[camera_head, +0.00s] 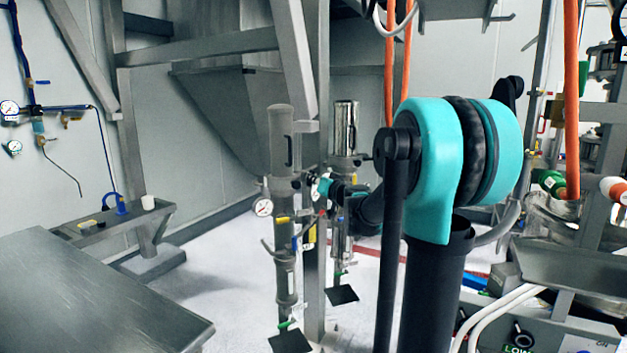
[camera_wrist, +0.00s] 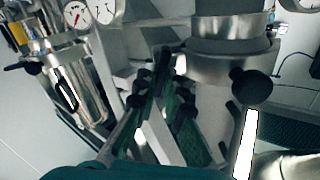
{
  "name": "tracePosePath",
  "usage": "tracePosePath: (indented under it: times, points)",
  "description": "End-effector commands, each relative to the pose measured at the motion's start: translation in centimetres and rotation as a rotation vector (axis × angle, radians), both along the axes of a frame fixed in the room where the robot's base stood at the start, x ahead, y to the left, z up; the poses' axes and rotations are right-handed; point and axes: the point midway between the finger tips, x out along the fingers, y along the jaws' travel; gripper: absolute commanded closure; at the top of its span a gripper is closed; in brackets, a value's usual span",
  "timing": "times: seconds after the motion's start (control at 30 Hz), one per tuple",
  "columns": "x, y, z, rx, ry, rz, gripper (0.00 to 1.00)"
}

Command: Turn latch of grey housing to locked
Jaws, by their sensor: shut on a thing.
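The grey housing (camera_head: 282,140) is a tall upright cylinder left of the steel post in the head view. Its collar shows large at the right of the wrist view (camera_wrist: 235,55), with a round black knob on it. My gripper (camera_head: 316,187) is at the housing's right side, at collar height. In the wrist view my gripper's (camera_wrist: 168,68) fingers come together beside the collar on a small dark part, which appears to be the latch (camera_wrist: 163,58). The fingers hide most of it, so its turn position cannot be told.
A polished chrome housing (camera_head: 346,125) stands just right of the post and shows at left in the wrist view (camera_wrist: 65,80). A pressure gauge (camera_head: 263,207) sits low on the grey housing's left. A steel table (camera_head: 90,290) fills the lower left; open floor lies between.

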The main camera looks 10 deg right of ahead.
Motion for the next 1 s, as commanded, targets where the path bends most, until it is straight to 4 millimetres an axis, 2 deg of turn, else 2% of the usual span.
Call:
tracePosePath:
  times: [1.0]
  points:
    - [0.1,-0.37,-0.44,0.898,0.309,0.0,1.0]
